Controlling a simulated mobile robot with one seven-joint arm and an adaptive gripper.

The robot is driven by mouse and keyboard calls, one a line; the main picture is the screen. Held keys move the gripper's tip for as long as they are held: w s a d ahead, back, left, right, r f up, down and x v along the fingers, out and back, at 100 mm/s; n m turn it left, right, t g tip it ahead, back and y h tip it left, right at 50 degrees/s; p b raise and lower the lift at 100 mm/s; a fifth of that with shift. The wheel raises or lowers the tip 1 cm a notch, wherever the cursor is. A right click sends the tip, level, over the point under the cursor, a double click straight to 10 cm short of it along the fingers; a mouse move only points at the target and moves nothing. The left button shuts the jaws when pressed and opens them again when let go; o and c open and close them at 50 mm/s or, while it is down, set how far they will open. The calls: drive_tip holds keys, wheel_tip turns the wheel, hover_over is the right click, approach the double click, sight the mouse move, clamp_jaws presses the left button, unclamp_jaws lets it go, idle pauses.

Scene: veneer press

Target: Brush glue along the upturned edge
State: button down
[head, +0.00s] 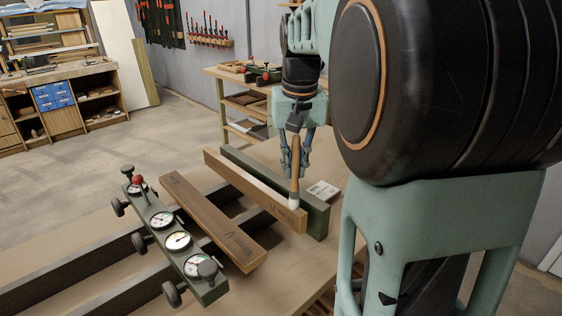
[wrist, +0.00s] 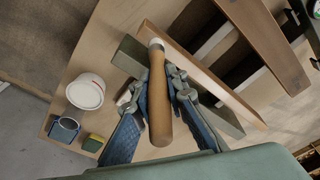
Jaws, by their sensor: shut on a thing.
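A brown wooden board (head: 228,177) stands on edge on the bench, with its narrow upper edge facing up and looking paler than its face. It also shows in the wrist view (wrist: 215,88). My gripper (head: 298,150) is shut on the wooden handle of a brush (head: 295,165), held steeply with the bristles down. The brush's white tip (head: 293,201) is at the board's upper edge near its right, near end; I cannot tell whether it touches. In the wrist view the brush (wrist: 158,90) lies between my fingers. I cannot make out whether glue coats the edge.
A green bar (head: 318,218) stands behind the board. A second board (head: 210,220) lies to the left, beside a green gauge bar (head: 178,240). A white pot (wrist: 85,92), a blue cup (wrist: 63,129) and a sponge (wrist: 93,143) stand near the bench edge. A card (head: 323,190) lies right.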

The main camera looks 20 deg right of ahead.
drive_tip(key=s+d+b, duration=0.1)
drive_tip(key=s+d, duration=0.1)
drive_tip(key=s, duration=0.5)
drive_tip(key=shift+d, duration=0.25)
idle(0.4)
wheel_tip(320, 180, up, 6)
drive_tip(key=p, duration=0.5)
drive_tip(key=shift+p, duration=0.3)
wheel_tip(320, 180, up, 3)
drive_tip(key=p, duration=0.2)
drive_tip(key=shift+p, duration=0.35)
drive_tip(key=shift+w, duration=0.1)
idle(0.4)
